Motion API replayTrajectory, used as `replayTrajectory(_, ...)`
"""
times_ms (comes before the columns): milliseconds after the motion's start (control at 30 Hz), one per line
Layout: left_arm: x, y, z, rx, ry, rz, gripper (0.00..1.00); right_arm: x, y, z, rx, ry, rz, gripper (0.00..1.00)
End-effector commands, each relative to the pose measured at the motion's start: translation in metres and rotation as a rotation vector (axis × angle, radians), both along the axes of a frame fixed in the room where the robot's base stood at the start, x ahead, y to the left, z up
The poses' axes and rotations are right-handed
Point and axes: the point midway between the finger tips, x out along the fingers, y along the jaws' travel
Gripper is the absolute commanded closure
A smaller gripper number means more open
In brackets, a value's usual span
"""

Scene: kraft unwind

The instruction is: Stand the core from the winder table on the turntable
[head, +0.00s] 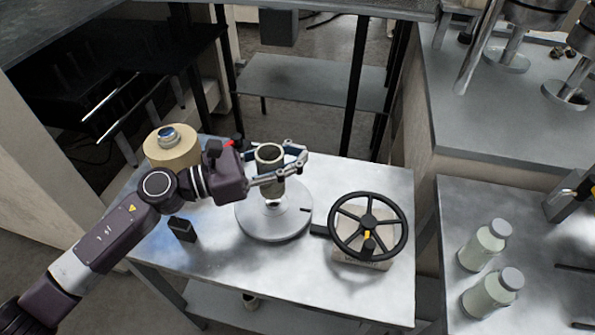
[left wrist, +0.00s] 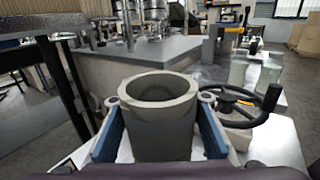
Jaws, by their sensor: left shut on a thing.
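The core (head: 269,168) is a grey-beige hollow tube, upright, with its open end up. My left gripper (head: 290,165) is shut on it, one finger on each side. In the left wrist view the core (left wrist: 160,125) sits between the blue finger pads, and its lower end is hidden. The turntable (head: 262,227) is a round metal disc on the winder table (head: 210,260). The core is over the middle of the disc, near a small pale hub; I cannot tell whether it touches. My right gripper is not in view.
A black handwheel (head: 368,226) stands right of the turntable. A tan roll (head: 172,147) sits at the table's back left, with a small black block (head: 182,229) in front. Two capped bottles (head: 484,244) (head: 493,293) stand on the right-hand table. The winder table's front is mostly clear.

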Motion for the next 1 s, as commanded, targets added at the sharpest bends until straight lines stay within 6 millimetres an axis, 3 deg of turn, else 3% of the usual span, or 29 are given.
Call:
replayTrajectory(400,0.000,0.000,-0.047,-0.002,0.002,0.001,1.00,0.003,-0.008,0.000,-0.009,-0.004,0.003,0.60)
replayTrajectory(833,0.000,0.000,-0.053,-0.001,-0.001,0.000,1.00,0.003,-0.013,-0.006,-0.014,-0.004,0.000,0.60)
replayTrajectory(867,0.000,0.000,-0.052,-0.001,-0.001,0.000,0.74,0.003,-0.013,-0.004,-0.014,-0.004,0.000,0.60)
replayTrajectory(1000,0.000,0.000,-0.051,0.000,-0.001,0.000,0.58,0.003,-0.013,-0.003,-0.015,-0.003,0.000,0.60)
